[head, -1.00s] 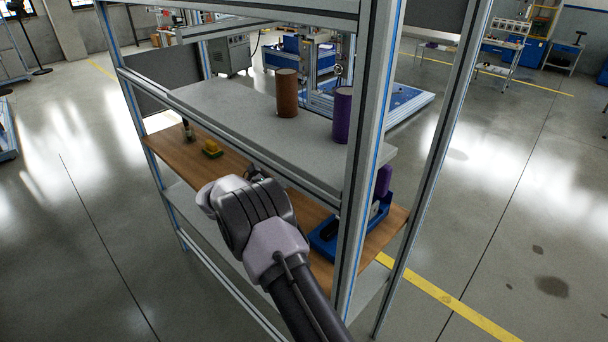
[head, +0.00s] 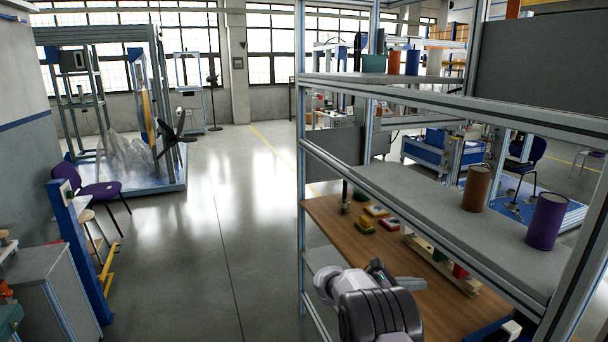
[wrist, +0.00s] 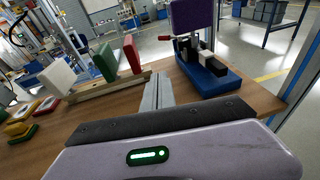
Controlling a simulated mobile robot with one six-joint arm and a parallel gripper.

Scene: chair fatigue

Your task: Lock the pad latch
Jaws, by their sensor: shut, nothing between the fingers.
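A blue latch fixture (wrist: 208,78) stands on the wooden shelf (wrist: 258,97), right of centre in the wrist view. It has black and white blocks and a red-tipped lever (wrist: 178,39). A purple pad (wrist: 193,14) stands upright behind it. In the head view only a blue corner (head: 488,332) shows at the bottom, mostly hidden by the frame. My gripper (wrist: 157,82) is shut and empty, with its fingers over the shelf to the left of the fixture, apparently not touching it. It also shows in the head view (head: 420,284). I cannot tell the latch's state.
A wooden rack (wrist: 98,88) with white, green and red plates stands left of my fingers. Several coloured pads (head: 375,213) lie farther left. A grey shelf (head: 420,205) bearing brown (head: 476,188) and purple (head: 546,220) cylinders hangs above. A metal post (head: 582,262) stands at right.

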